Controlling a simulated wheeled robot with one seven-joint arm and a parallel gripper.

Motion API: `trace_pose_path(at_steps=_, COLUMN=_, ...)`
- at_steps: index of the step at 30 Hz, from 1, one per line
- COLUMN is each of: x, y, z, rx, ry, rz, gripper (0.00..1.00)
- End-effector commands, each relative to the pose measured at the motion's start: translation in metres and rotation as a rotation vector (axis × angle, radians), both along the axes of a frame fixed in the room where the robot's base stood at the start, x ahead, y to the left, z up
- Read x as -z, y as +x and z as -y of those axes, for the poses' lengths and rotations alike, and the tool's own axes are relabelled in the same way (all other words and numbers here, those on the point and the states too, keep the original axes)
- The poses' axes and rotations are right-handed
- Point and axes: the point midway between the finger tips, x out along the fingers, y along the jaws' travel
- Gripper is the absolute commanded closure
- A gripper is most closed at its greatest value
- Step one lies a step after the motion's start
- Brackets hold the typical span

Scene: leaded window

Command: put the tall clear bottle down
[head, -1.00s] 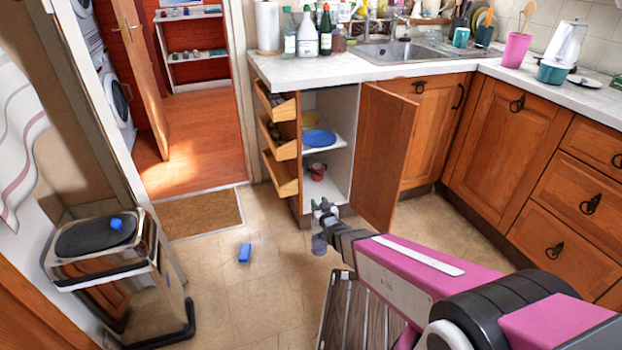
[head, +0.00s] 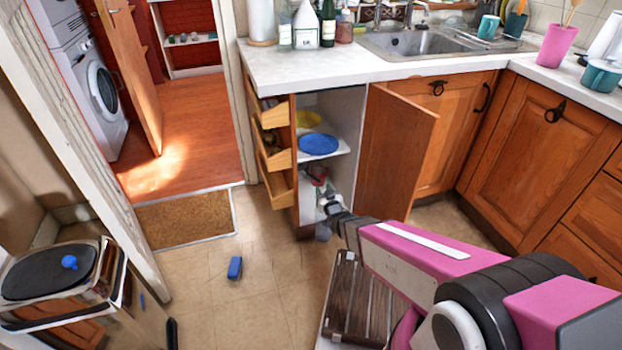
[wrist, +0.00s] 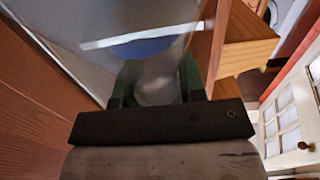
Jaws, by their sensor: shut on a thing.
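My gripper (head: 327,204) is at the mouth of the open lower cabinet (head: 347,185), below its shelf. In the wrist view, the gripper (wrist: 158,88) is shut on the tall clear bottle (wrist: 157,82), which sits between the two green fingers. The bottle is see-through and faint, so its outline is hard to make out. In the head view a pale greyish piece (head: 323,232) hangs below the gripper and looks like part of the bottle. I cannot tell whether it touches any surface.
A blue plate (head: 318,144) and a yellow one (head: 306,118) are on the cabinet shelf. A red object (head: 317,174) stands on the cabinet floor. The open door (head: 397,150) is at right, pull-out racks (head: 277,160) at left. A blue block (head: 235,268) lies on the floor.

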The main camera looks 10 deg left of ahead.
Motion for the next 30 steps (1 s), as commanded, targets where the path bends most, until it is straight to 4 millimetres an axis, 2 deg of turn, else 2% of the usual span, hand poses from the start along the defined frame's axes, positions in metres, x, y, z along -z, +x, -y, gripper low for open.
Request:
trace_pose_path(at_steps=5, x=0.001, y=0.02, z=-0.012, rx=0.0, ry=0.002, rz=0.003, gripper=1.0)
trace_pose_path(at_steps=18, x=0.001, y=0.095, z=-0.058, rx=0.0, ry=0.002, rz=0.003, gripper=1.0)
trace_pose_path(at_steps=21, x=0.0, y=0.104, z=-0.064, rx=0.0, ry=0.001, rz=0.002, gripper=1.0)
trace_pose_path(at_steps=30, x=0.0, y=0.115, z=-0.071, rx=0.0, ry=0.001, rz=0.002, gripper=1.0)
